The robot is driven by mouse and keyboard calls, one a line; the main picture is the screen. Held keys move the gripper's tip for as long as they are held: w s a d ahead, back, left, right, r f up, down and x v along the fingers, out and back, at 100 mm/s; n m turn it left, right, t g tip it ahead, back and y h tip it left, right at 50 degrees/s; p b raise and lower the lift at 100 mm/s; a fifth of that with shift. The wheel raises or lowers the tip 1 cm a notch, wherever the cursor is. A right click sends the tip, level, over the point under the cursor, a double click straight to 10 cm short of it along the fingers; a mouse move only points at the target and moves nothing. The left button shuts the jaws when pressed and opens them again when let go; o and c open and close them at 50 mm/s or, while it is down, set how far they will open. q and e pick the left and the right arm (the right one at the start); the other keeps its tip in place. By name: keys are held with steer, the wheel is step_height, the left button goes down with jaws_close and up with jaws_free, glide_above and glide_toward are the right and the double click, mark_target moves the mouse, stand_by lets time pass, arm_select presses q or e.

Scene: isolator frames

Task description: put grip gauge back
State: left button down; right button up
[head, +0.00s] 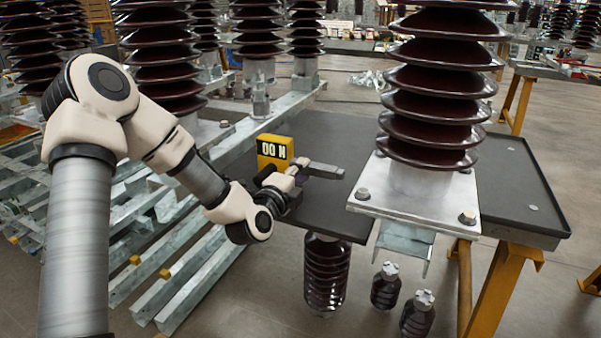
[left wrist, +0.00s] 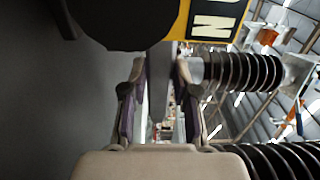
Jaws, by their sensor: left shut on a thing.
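In the left wrist view the two fingers (left wrist: 158,100) stand either side of the bar, and the gauge's yellow face (left wrist: 215,22) with an N fills the top, partly covered by a dark round part. I cannot tell whether the gauge touches the tabletop. My right gripper is not in view.
A large brown ribbed insulator (head: 440,90) on a pale metal plate (head: 405,195) stands right of the gauge. More insulators stand behind and at left. Several small dark insulators (head: 386,287) are below the table edge. A dark tray (head: 515,190) is at right.

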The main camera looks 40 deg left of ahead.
arm_select(q)
steer(key=shift+f, duration=0.5)
steer(key=c, duration=0.8)
jaws_free()
steer(key=shift+f, duration=0.1)
steer(key=s, duration=0.3)
steer(key=s+d, duration=0.1)
steer(key=s, duration=0.3)
steer(key=shift+s+d, duration=0.2)
